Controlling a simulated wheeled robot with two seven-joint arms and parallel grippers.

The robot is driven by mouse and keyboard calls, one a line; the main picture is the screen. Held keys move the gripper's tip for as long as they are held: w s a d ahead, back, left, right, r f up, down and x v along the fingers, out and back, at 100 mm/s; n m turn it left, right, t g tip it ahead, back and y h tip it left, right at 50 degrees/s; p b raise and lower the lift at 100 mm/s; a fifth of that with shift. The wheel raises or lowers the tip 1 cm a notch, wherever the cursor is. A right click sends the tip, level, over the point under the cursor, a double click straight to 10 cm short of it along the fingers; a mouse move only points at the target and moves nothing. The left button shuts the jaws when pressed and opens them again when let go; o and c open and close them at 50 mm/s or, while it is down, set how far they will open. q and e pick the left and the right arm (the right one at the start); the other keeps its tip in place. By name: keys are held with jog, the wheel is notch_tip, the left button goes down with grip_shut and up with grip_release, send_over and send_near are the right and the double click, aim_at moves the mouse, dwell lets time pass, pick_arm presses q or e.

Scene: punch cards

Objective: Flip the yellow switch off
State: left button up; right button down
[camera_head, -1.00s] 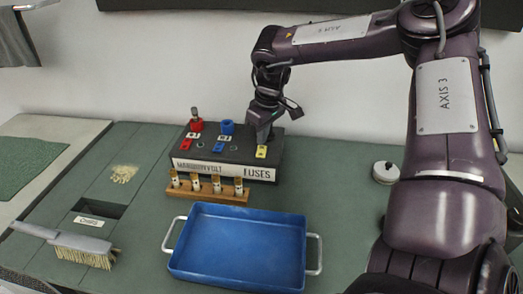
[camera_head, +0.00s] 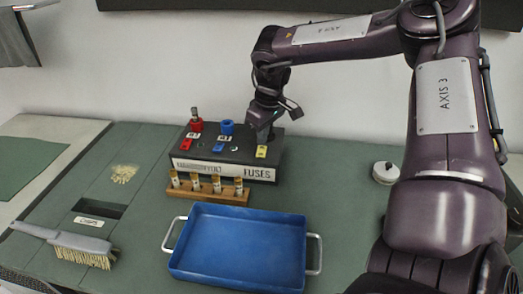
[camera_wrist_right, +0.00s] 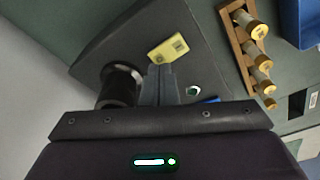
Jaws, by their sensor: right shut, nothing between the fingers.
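The dark fuse box (camera_head: 215,152) stands at the back of the green bench, with red, blue and yellow parts on top. The yellow switch (camera_head: 262,151) is at the right of its top face. It also shows in the right wrist view (camera_wrist_right: 168,49), just past the fingertips. My right gripper (camera_head: 264,136) is shut and empty, with its fingertips low over the box top just behind the yellow switch. In the right wrist view the shut fingers (camera_wrist_right: 160,78) point at it. I cannot tell whether they touch it or which way it is tipped. My left gripper is not in view.
A red knob (camera_head: 196,125) and a blue knob (camera_head: 227,127) stand on the box. A wooden rack of fuses (camera_head: 207,194) lies in front, then a blue tray (camera_head: 240,245). A brush (camera_head: 75,246) lies left; a white round object (camera_head: 385,172) stands right.

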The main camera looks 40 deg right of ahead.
aim_at(263, 148)
jog(key=shift+f+b, duration=0.85)
jog(key=shift+f, duration=0.05)
dwell(0.7)
jog(key=shift+r+p, duration=1.9)
jog(key=shift+r, duration=1.7)
